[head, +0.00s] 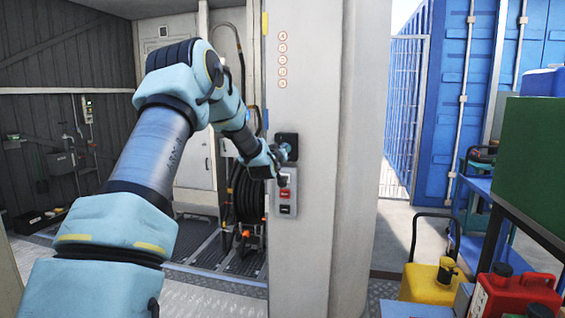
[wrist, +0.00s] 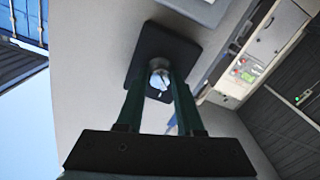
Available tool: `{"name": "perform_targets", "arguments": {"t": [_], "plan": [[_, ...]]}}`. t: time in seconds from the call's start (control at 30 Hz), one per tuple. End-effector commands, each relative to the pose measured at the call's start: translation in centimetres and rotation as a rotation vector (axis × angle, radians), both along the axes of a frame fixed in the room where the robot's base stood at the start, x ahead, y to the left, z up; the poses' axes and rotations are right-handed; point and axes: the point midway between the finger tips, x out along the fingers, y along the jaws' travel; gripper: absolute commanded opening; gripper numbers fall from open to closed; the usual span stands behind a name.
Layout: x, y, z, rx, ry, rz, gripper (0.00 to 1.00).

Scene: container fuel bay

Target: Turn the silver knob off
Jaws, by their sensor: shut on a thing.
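The silver knob (wrist: 159,78) sits on a black square plate (wrist: 150,45) on the pale pillar. In the wrist view my gripper (wrist: 160,85) has its two dark green fingers on either side of the knob, shut on it. In the head view my gripper (head: 284,152) reaches the black plate (head: 287,140) on the pillar, and the knob itself is hidden or too small to make out there. I cannot tell which setting the knob points to.
Below the plate, a grey panel (head: 286,208) with a red label is on the pillar (head: 310,100). A black hose reel (head: 245,205) stands behind, left of the pillar. A yellow container (head: 425,283) and a red can (head: 515,292) stand at the right.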

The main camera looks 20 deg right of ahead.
Motion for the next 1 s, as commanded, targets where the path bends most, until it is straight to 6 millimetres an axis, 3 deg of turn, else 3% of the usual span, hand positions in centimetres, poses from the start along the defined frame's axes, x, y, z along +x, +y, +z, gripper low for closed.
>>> {"name": "perform_targets", "arguments": {"t": [0.03,0.6,1.0], "plan": [[0.06,0.09,-0.7,-0.04,0.016,0.002,0.0],[0.02,0.03,-0.37,-0.482,0.259,0.0,0.0],[-0.01,-0.05,0.02,-0.636,0.346,0.0,0.0]]}}
